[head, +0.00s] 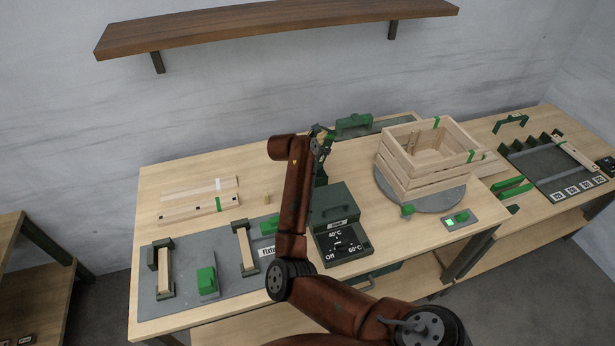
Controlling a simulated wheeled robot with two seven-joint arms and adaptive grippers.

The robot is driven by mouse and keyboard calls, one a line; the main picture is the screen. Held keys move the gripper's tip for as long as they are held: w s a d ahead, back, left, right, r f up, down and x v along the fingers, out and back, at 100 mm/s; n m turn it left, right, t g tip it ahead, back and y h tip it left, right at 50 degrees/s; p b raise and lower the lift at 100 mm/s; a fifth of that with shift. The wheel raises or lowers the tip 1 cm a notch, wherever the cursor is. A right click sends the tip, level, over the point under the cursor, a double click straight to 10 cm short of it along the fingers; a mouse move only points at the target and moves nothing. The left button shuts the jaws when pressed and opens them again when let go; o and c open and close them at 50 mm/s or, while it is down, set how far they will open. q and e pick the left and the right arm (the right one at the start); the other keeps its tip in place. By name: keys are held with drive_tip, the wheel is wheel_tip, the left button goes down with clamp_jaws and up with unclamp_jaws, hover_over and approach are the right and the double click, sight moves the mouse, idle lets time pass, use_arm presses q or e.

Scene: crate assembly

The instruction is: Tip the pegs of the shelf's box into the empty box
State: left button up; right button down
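The wall shelf (270,27) shows no box on the part in view. I cannot make out a box of pegs or an empty peg box anywhere. My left gripper is not in view.
A slatted wooden crate (397,178) stands on a round grey turntable (440,202) at right. A dark green heater box (342,243) lies beside my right arm. Wooden slats (199,207) and a grey fixture plate (228,289) are at left. The table's back left is clear.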

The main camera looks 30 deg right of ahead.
drive_tip(key=shift+a+f+h+b, duration=0.1)
drive_tip(key=shift+a+h+b, duration=0.1)
drive_tip(key=shift+h+b, duration=0.3)
drive_tip(key=shift+s+r+t, duration=0.1)
drive_tip(key=shift+r+t, duration=0.1)
drive_tip(key=shift+t, duration=0.1)
drive_tip(key=shift+f, duration=0.1)
idle(1.6)
drive_tip(key=shift+a+f+h+b, duration=0.15)
drive_tip(key=shift+h+b, duration=0.25)
drive_tip(key=shift+b, duration=0.45)
drive_tip(key=shift+a, duration=0.1)
drive_tip(key=shift+r, duration=0.25)
